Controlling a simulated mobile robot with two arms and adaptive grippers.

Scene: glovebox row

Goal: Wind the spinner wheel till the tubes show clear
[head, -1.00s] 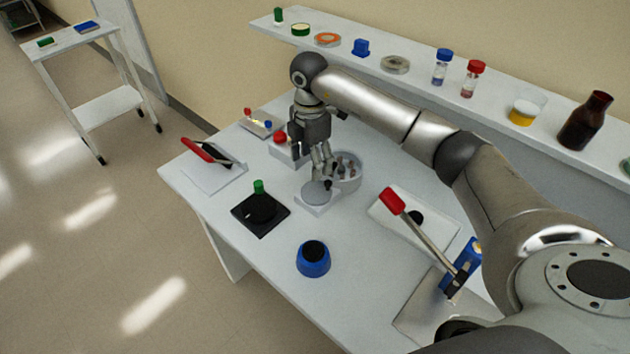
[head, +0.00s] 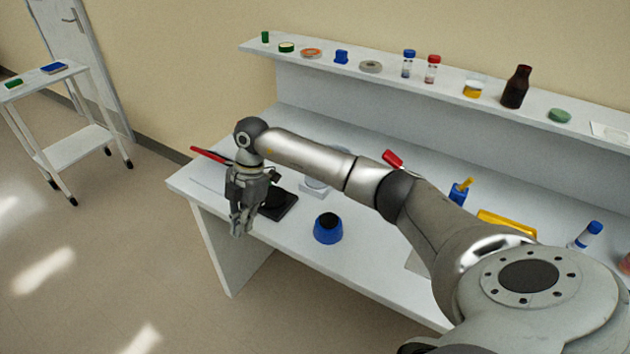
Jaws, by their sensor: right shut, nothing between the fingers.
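The spinner (head: 313,189) stands on the bench behind my right forearm. Only its pale base and part of its front show; the forearm hides the bowl and tubes, so I cannot tell how the tubes look. My right gripper (head: 239,231) points down with its fingers together and nothing between them. It is left of the spinner, in front of the black square device, near the bench's front edge, and apart from the spinner. My left gripper is not in view.
The black device (head: 283,206) is partly hidden by my gripper. A blue pot (head: 328,229) stands to its right on the bench. Bottles and lids line the shelf (head: 445,92). Open floor lies left, with a white trolley (head: 70,147).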

